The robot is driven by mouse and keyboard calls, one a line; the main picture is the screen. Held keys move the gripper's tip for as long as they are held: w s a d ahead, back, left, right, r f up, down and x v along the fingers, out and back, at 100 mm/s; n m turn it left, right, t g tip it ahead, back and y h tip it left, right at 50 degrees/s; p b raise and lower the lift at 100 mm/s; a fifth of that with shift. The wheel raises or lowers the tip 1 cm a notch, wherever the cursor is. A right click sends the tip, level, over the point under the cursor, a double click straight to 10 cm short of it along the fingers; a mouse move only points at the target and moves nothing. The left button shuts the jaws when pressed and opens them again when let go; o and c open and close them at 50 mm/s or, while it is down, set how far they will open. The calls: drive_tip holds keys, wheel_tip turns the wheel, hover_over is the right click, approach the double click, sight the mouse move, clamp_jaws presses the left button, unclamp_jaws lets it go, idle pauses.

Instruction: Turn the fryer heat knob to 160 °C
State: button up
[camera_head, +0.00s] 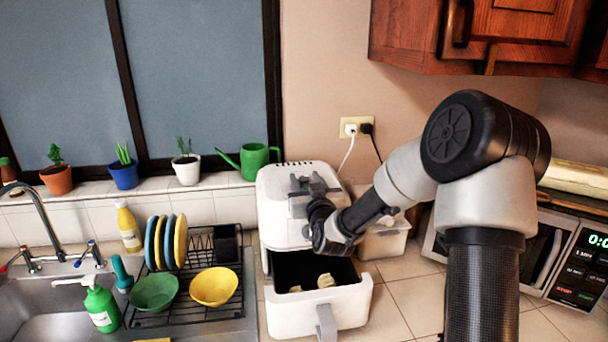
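The white fryer (278,207) stands on the tiled counter below the wall outlet. Its drawer (290,318) is pulled out toward me, with a few pale pieces of food (325,281) in the dark basket. My gripper (314,186) is at the upper front of the fryer, over its top edge. My wrist and gripper cover this part of the fryer, so the heat knob and its setting are hidden. I cannot tell whether the fingers touch the knob or how far apart they are.
A microwave (543,262) stands at the right behind my arm. A lidded white container (384,241) is right of the fryer. A dish rack (205,300) with bowls and plates is at the left. Wooden cupboards (520,30) hang above.

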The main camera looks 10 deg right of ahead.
drive_tip(key=shift+w, duration=1.1)
drive_tip(key=c, duration=0.9)
